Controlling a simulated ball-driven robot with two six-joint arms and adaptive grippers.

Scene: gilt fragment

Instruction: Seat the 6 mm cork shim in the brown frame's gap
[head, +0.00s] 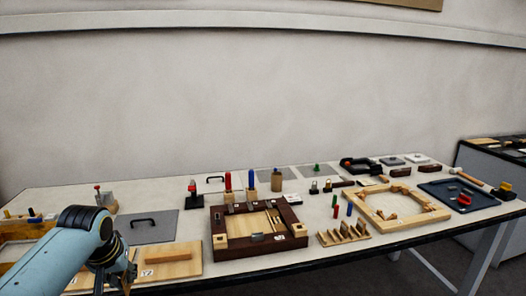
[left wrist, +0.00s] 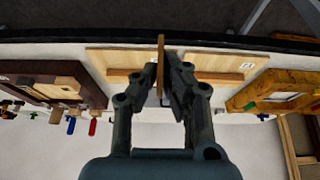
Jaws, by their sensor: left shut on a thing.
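The brown frame (head: 265,249) lies on the table in the middle of the head view, with pale wood and small blocks inside it. In the left wrist view the brown frame (left wrist: 28,68) is at the left, partly cut off. My left gripper (head: 120,272) is at the lower left of the head view, over a pale wooden board and apart from the frame. In the left wrist view my left gripper (left wrist: 162,82) is shut on a thin tan strip, seen edge-on, which looks like the cork shim (left wrist: 161,50). The frame's gap cannot be made out. My right gripper is not in view.
A pale board (head: 178,261) lies between my left gripper and the brown frame. A small slotted wooden rack (head: 345,236) stands right of the frame, near a light wooden frame (head: 432,216). A grey mat (head: 150,232) lies behind the board. Red and blue-handled tools stand behind the frame.

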